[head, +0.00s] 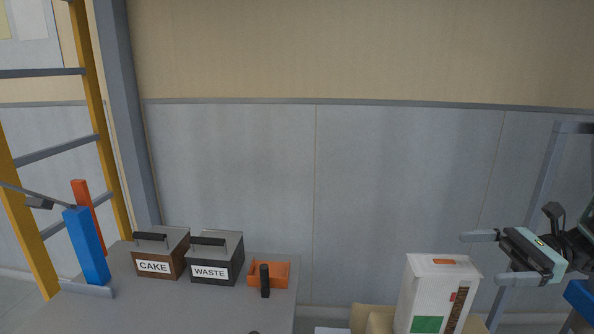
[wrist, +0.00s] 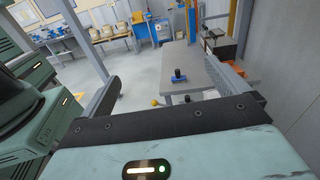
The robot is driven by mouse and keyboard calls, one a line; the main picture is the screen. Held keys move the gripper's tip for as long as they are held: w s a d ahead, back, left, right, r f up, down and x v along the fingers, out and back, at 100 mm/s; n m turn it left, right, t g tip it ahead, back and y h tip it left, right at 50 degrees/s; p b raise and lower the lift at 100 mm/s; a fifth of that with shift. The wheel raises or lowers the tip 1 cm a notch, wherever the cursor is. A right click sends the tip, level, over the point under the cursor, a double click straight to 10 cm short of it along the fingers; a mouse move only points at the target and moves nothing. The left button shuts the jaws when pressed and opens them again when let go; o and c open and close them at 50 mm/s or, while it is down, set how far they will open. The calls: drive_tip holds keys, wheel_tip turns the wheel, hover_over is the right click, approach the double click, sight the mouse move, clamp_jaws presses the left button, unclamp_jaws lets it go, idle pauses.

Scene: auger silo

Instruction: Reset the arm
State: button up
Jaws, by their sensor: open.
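My gripper (head: 482,258) is at the right of the head view, with its two fingers pointing left and spread apart. Nothing is between them. It is held in the air beside and above a white carton (head: 430,292). In the wrist view the gripper (wrist: 170,88) also shows open and empty, with a finger at each side and the room beyond. My arm behind it runs off the right edge of the head view.
A grey table (head: 215,312) holds a CAKE box (head: 160,254), a WASTE box (head: 215,258), an orange bin (head: 281,271) and a dark upright object (head: 264,281). A blue post (head: 88,247) and a yellow-framed rack (head: 92,110) stand left. The wall behind is clear.

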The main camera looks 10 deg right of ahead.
drive_tip(key=s+a+f+n+g+h+b, duration=0.1)
drive_tip(key=s+a+f+n+h+b, duration=0.5)
drive_tip(key=a+n, duration=0.35)
drive_tip(key=s+a+f+n+g+h+b, duration=0.2)
drive_tip(key=s+a+f+n+h+b, duration=0.25)
drive_tip(key=a+f+n+b, duration=0.45)
drive_tip(key=s+a+f+n+g+h+b, duration=0.1)
drive_tip(key=s+a+f+n+h+b, duration=0.5)
drive_tip(key=a+n, duration=0.45)
wheel_tip(320, 180, up, 16)
drive_tip(key=w+m+p, duration=0.1)
drive_tip(key=p, duration=1.6)
drive_tip(key=shift+w+a+r+p, duration=0.15)
drive_tip(key=shift+a+p, duration=0.05)
drive_tip(key=shift+p, duration=0.15)
